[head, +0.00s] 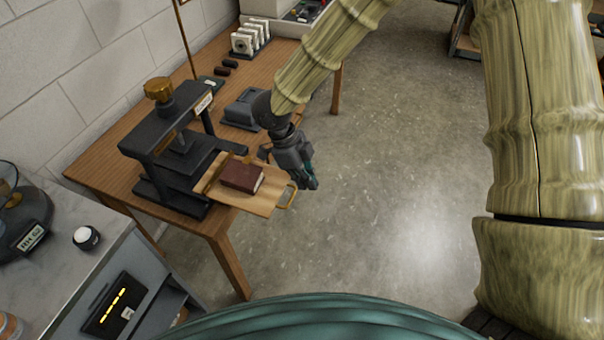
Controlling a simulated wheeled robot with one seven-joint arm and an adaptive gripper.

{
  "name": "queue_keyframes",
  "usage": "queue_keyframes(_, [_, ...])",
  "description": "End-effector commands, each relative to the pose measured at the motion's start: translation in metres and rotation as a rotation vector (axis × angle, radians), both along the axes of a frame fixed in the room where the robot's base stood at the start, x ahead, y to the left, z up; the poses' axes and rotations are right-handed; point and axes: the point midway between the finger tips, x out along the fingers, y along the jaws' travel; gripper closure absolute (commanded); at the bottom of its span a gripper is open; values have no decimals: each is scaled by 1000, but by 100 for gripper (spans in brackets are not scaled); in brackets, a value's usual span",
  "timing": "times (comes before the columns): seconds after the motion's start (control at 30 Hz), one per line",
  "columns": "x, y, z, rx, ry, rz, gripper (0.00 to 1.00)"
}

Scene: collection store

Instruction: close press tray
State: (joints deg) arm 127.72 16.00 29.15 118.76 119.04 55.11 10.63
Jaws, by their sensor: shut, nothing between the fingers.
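The press (172,140) is a dark metal frame with a brass knob on top, standing on the wooden table. Its wooden tray (248,202) is pulled out toward the right and sticks out past the table's front edge. A dark red book (242,177) lies on the tray. My gripper (311,182) is shut and empty, close to the tray's outer end by the handle. I cannot tell whether it touches the handle.
The wooden table (108,170) stands against a block wall. A grey box (244,110) and white-faced items (250,38) sit farther back on it. A grey counter (60,270) with a drawer is at the lower left. The concrete floor (400,190) to the right is clear.

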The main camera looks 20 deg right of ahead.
Motion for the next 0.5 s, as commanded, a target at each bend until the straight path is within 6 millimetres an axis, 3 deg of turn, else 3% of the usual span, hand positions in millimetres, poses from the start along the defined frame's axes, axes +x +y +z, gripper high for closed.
queue_keyframes(0.37, [-14,-18,-58,-2,3,2,100])
queue_keyframes(0.5, [-3,-3,-62,0,0,2,100])
